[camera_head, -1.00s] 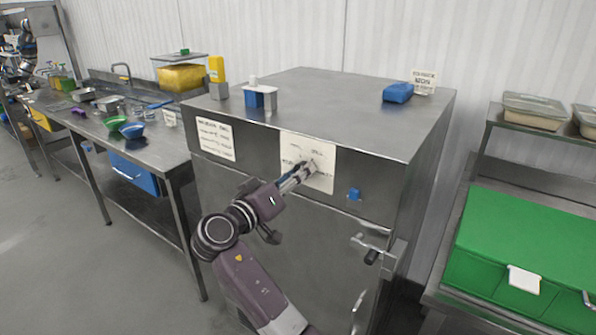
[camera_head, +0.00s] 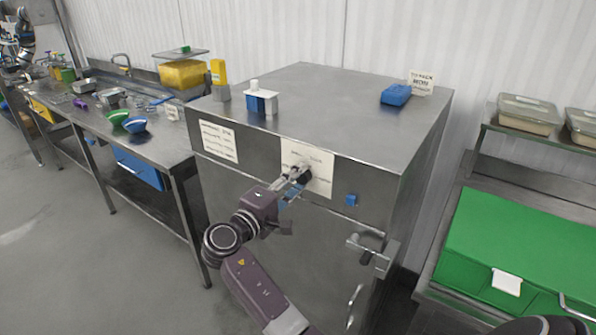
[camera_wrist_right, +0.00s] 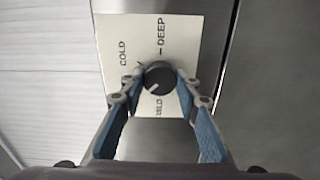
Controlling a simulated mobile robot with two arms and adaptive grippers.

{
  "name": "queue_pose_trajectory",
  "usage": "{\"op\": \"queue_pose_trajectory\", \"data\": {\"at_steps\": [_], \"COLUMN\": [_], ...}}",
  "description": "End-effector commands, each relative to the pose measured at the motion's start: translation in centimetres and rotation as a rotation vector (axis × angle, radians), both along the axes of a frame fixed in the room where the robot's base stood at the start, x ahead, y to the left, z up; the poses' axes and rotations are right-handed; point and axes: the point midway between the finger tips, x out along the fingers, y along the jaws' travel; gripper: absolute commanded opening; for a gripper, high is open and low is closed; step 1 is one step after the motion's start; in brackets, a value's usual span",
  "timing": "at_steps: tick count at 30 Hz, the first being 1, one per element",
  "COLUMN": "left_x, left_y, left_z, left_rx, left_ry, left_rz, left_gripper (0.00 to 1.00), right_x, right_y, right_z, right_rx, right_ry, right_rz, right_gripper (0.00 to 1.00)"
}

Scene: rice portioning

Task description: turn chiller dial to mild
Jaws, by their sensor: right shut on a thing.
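The chiller (camera_head: 270,225) is a tall steel cabinet with a white dial plate (camera_head: 322,160) on its upper front. In the right wrist view the plate (camera_wrist_right: 112,45) reads COLD, DEEP and a partly hidden word that looks like MILD. The round dark dial (camera_wrist_right: 160,75) sits on it; its pale mark points to the lower left, between COLD and that partly hidden word. My right gripper (camera_wrist_right: 158,82) is shut on the dial, one fingertip at each side. In the head view this gripper (camera_head: 296,177) reaches the plate from the lower left. My left gripper is not in view.
A blue box (camera_head: 396,95) and a small sign (camera_head: 421,83) are on the chiller top, with a blue-and-white container (camera_head: 262,101) at its left. A door handle (camera_head: 367,250) sticks out below the plate. A green bin (camera_head: 520,240) stands right; a steel counter (camera_head: 165,148) runs left.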

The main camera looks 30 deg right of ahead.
Motion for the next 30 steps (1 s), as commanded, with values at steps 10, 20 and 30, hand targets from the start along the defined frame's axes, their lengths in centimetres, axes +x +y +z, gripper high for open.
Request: {"op": "queue_pose_trajectory", "data": {"at_steps": [10, 20, 30], "left_x": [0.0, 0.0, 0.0], "left_y": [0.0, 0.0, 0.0], "left_z": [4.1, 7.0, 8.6], "left_rx": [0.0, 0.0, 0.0], "left_ry": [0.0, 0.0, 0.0], "left_rz": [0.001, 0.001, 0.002], "left_gripper": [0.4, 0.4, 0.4], "right_x": [0.0, 0.0, 0.0], "right_y": [0.0, 0.0, 0.0], "right_z": [0.3, 0.2, -0.1], "right_rx": [-0.124, -0.231, -0.298], "right_ry": [0.308, 0.567, 0.724], "right_rz": [0.0, 0.001, 0.002], "right_gripper": [0.06, 0.06, 0.06]}}
